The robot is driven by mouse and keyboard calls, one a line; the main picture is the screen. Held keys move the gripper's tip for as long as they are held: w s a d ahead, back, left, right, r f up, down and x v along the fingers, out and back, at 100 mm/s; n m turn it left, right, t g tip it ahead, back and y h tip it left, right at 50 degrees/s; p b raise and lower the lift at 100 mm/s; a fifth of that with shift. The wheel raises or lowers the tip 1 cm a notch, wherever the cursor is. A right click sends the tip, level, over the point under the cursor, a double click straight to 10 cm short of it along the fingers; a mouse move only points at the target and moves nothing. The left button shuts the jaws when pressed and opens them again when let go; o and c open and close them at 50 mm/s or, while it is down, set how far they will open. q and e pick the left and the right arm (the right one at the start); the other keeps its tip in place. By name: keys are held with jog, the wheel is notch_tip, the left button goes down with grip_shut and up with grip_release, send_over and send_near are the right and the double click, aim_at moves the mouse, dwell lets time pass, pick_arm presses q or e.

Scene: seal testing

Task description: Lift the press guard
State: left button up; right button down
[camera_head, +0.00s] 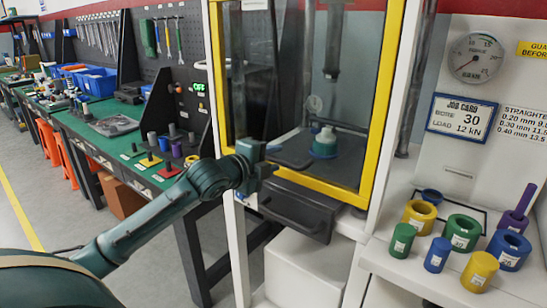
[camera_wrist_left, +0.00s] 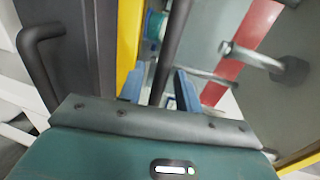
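The press guard (camera_head: 378,105) is a clear panel in a yellow frame on the front of the white press cabinet. It is down, covering the press opening. Its yellow edge also shows in the left wrist view (camera_wrist_left: 129,38). My left gripper (camera_head: 268,160) is at the lower left part of the guard. In the left wrist view its two blue fingers (camera_wrist_left: 160,88) stand apart with a dark bar (camera_wrist_left: 172,45) running between them. Gaps show beside the bar, so the fingers look open around it. My right gripper is not in view.
A dark drawer (camera_head: 300,212) with a handle sits just below the guard. Behind the panel is a teal part (camera_head: 324,143) under the ram. Several coloured rings and plugs stand on the white shelf (camera_head: 385,262) at right. A green bench (camera_head: 100,150) runs along the left.

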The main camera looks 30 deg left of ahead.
pick_arm(q)
jog(key=shift+w+f, duration=0.1)
jog(key=shift+w, duration=0.35)
grip_shut()
dwell(0.3)
